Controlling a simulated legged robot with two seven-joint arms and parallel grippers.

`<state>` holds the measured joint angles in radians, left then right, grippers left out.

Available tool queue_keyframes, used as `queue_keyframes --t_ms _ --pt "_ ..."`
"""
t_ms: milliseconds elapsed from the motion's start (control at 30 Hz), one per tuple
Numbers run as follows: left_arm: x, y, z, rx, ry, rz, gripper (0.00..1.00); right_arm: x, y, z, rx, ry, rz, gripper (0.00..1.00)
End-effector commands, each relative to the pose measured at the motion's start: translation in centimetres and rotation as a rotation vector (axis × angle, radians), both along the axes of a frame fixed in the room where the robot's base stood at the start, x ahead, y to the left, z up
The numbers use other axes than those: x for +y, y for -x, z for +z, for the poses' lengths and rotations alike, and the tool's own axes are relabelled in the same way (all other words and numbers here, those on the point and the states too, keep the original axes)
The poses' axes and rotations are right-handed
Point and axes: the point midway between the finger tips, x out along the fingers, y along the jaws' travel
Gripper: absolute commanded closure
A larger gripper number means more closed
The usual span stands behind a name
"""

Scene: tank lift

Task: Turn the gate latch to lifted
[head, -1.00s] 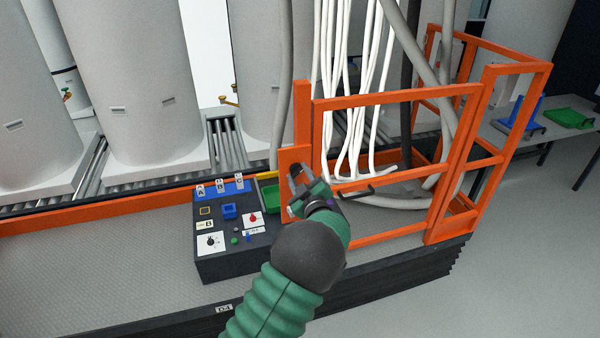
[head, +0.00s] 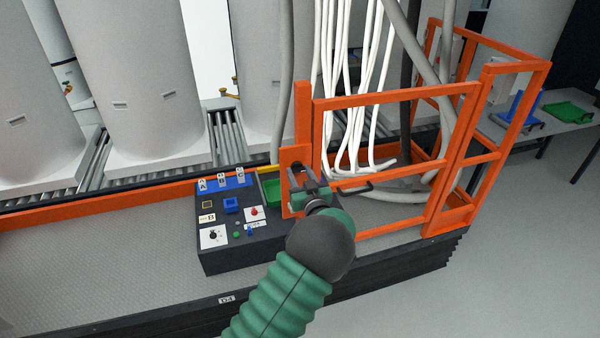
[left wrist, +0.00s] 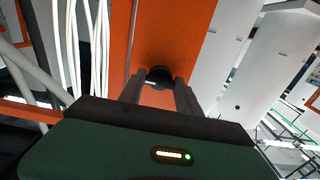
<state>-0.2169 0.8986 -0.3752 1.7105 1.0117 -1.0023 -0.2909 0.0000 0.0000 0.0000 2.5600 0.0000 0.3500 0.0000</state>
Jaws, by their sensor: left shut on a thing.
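The orange gate (head: 400,97) stands at the platform's edge in the head view. Its latch plate (head: 293,153) is on the left post. My left gripper (head: 298,178) is at this plate and covers most of the latch. In the left wrist view, the dark round latch (left wrist: 159,75) lies between the fingertips of my left gripper (left wrist: 158,84), against the orange plate. The gripper is shut on it. The latch's exact angle is hard to tell. My right gripper is not in view.
A dark control box (head: 228,237) with knobs and buttons stands left of the gripper. A green tray (head: 271,194) is behind it. A dark gate handle (head: 355,188) sticks out to the right. White cables (head: 350,110) hang behind the gate.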

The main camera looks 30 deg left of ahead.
Motion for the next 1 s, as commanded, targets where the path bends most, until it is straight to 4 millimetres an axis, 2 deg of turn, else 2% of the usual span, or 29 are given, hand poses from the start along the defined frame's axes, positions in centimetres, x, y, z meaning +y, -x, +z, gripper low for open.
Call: queue_keyframes --t_ms 467,500,633,1000 --pt "-0.11 -0.05 -0.16 0.013 -0.007 -0.003 1.0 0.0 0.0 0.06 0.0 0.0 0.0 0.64" --pt "-0.12 -0.06 -0.16 0.013 -0.007 -0.003 0.56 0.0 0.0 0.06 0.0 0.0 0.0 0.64" --pt "-0.09 -0.04 -0.1 0.012 -0.008 -0.002 0.39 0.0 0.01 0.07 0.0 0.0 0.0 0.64" --pt "-0.47 0.3 -0.05 0.01 -0.007 -0.002 0.38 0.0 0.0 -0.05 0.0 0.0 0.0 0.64"
